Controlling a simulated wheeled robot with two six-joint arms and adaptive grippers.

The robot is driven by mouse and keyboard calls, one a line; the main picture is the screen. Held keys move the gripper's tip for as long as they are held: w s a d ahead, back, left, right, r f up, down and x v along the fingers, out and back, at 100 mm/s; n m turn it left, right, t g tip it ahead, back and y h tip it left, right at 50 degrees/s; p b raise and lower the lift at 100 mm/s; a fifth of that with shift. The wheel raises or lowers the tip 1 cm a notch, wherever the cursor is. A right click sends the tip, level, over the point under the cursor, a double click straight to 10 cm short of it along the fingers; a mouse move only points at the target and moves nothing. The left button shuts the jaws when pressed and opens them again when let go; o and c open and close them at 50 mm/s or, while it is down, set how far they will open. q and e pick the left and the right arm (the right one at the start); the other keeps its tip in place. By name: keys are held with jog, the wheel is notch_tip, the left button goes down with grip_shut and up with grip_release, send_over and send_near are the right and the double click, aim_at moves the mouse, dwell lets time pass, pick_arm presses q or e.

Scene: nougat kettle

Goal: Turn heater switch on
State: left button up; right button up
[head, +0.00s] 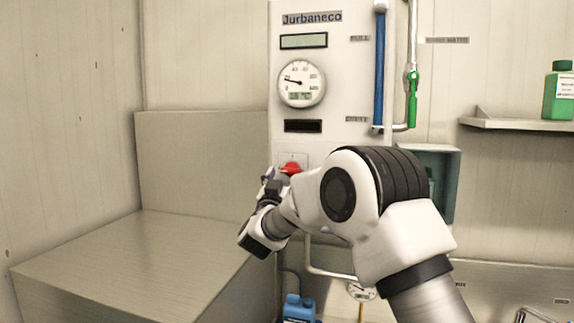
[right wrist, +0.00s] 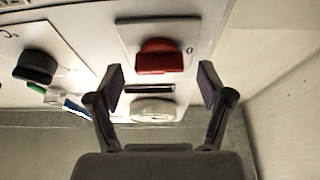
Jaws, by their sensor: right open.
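A red rotary switch (head: 291,168) sits on a pale square plate low on the white control panel, partly hidden by my right gripper. The right wrist view shows the red knob (right wrist: 160,56) from close by, on its white plate (right wrist: 128,38) with a "0" mark to the right. My right gripper (head: 271,177) is at the switch; in the wrist view its open fingers (right wrist: 160,84) are apart, one to each side of the knob and a little below it in the picture. I cannot tell whether they touch it. My left gripper is not in view.
A black knob (right wrist: 36,66) is left of the switch in the wrist view. A large beige block (head: 150,250) stands left. A shelf (head: 515,124) holds a green bottle (head: 558,92).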

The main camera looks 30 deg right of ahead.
jog(key=shift+w+d+f, duration=0.2)
jog(key=shift+w+d, duration=0.2)
jog(key=shift+d, duration=0.3)
jog(key=shift+s+a+r, duration=0.1)
jog(key=shift+a, duration=0.1)
jog(key=shift+s+a+r, duration=0.15)
jog(key=shift+a, duration=0.15)
jog(key=c, duration=0.4)
jog(key=shift+s+a+r, duration=0.1)
jog(key=shift+a, duration=0.1)
jog(key=c, duration=0.5)
jog(key=shift+d, duration=0.1)
jog(key=shift+c, duration=1.3)
